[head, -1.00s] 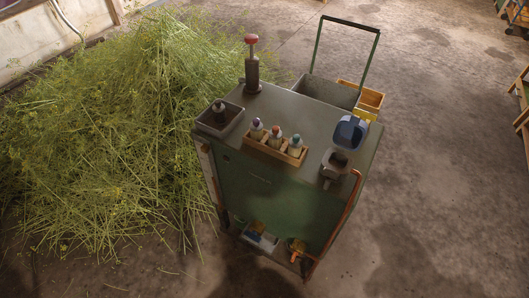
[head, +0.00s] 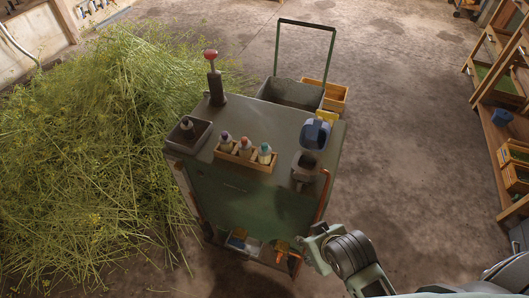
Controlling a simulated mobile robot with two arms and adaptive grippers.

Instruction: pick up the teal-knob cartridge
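The teal-knob cartridge (head: 265,154) stands upright at the right end of a small wooden rack (head: 238,158) on top of the green cart (head: 275,120). A red-knob cartridge (head: 245,147) stands in the middle of the rack and a purple-knob one (head: 225,141) at its left end. My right gripper (head: 310,252) is at the lower right, in front of the cart's right front side and apart from the rack. It is small and seen at an angle, so its opening is unclear. My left gripper is not in view.
On the cart top are a grey tray with a dark knobbed piece (head: 188,131), a red-topped lever (head: 212,80) and a grey device with a blue lid (head: 315,134). Cut herbs (head: 100,150) pile at left. Wooden shelves (head: 495,130) stand at right. The floor between is clear.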

